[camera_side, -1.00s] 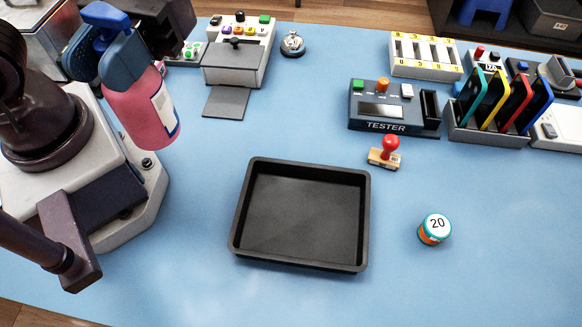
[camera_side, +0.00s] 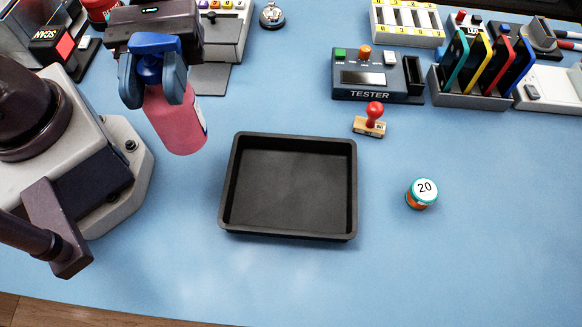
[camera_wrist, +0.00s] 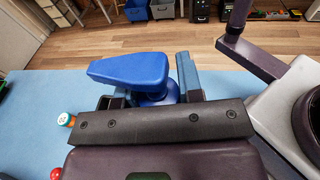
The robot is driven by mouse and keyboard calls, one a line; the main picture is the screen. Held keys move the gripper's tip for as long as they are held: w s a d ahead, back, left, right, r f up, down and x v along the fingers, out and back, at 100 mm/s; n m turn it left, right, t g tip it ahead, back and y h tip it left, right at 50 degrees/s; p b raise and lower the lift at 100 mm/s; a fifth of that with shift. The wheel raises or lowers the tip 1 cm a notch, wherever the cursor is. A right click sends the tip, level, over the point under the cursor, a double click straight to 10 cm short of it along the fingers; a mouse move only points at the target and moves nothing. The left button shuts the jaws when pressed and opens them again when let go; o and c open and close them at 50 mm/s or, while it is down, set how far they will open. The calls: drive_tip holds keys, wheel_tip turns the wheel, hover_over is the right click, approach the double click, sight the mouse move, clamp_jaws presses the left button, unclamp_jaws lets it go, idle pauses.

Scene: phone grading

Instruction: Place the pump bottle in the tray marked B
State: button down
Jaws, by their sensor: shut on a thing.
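A pink pump bottle (camera_side: 177,122) with a blue pump head hangs upright in the side view. My gripper (camera_side: 154,88) is shut on it near its neck and holds it up, to the left of the tray. In the wrist view the blue pump head (camera_wrist: 140,70) shows between the fingers of my gripper (camera_wrist: 152,88); the bottle's body is hidden there. An empty black tray (camera_side: 288,236) lies on the blue table in the middle of the side view. No B mark shows on its visible sides.
A round jar marked 20 (camera_side: 422,194) stands right of the tray. A red-handled stamp (camera_side: 371,122) and a tester box (camera_side: 375,78) stand behind it. A rack of coloured phones (camera_side: 482,85) is at the back right. The table's front is clear.

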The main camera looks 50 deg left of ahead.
drive_tip(key=shift+f, duration=0.45)
drive_tip(key=w+d+f, duration=0.9)
drive_tip(key=d+f, duration=0.1)
drive_tip(key=f, duration=0.3)
drive_tip(key=shift+w+d, duration=0.2)
drive_tip(key=shift+f, duration=0.15)
drive_tip(key=c, duration=0.8)
unclamp_jaws()
